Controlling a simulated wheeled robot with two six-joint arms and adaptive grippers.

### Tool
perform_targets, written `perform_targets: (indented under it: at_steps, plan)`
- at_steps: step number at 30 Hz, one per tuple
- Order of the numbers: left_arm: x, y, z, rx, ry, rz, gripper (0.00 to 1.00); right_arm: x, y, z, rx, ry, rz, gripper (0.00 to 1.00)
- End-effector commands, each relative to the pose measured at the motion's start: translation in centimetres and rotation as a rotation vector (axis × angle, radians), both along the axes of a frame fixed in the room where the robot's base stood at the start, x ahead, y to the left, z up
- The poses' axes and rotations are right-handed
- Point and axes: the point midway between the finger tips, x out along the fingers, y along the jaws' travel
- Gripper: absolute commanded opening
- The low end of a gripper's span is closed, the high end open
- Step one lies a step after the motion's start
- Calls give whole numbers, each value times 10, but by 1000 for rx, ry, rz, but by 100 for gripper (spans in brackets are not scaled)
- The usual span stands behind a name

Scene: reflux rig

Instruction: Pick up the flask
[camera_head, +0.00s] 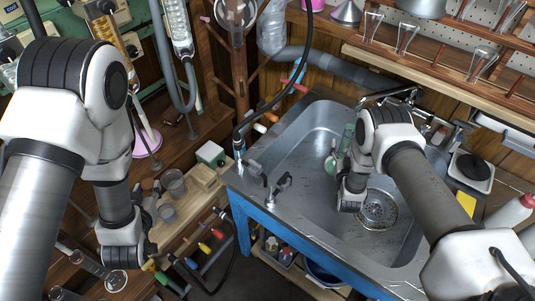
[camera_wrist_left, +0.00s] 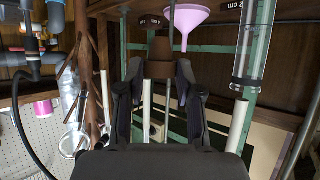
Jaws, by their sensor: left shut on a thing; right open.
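Green-tinted glass, seemingly a flask (camera_head: 331,165), stands in the sink, partly hidden by my right arm; I cannot be sure it is the task's flask. My right gripper (camera_head: 350,198) is open, pointing down into the sink beside this glass. My left gripper (camera_head: 143,262) is low at the left, by the wooden bench. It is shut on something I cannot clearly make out. In the left wrist view the fingers of my left gripper (camera_wrist_left: 160,78) stand apart, and a brown piece (camera_wrist_left: 160,48) shows between or just behind their tips.
The steel sink (camera_head: 300,165) has a drain (camera_head: 377,210) and taps around it. Upturned conical glasses (camera_head: 405,38) hang on the rack at upper right. Beakers (camera_head: 173,182) stand on the low wooden bench. A pink funnel (camera_wrist_left: 188,16) hangs in the left wrist view. A wooden peg stand (camera_head: 238,75) is behind.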

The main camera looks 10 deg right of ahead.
Motion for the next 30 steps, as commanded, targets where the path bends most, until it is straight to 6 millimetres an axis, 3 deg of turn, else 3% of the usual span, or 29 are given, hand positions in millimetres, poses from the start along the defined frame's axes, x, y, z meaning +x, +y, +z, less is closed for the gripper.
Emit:
perform_targets:
  at_steps: [2, 7, 8, 20, 28, 30]
  plan:
    - [0, 0, 0, 0, 0, 0, 2, 0, 0, 0, 0, 0, 0, 62]
    - [0, 0, 0, 0, 0, 0, 2, 0, 0, 0, 0, 0, 0, 5]
    - [0, 0, 0, 0, 0, 0, 2, 0, 0, 0, 0, 0, 0, 0]
    - [0, 0, -1, 0, 0, 0, 2, 0, 0, 1, 0, -1, 0, 0]
    - [0, 0, -4, 0, 0, 0, 2, 0, 0, 13, -1, -2, 0, 0]
    - [0, 0, -4, 0, 0, 0, 2, -7, 3, 11, 0, 1, 1, 0]
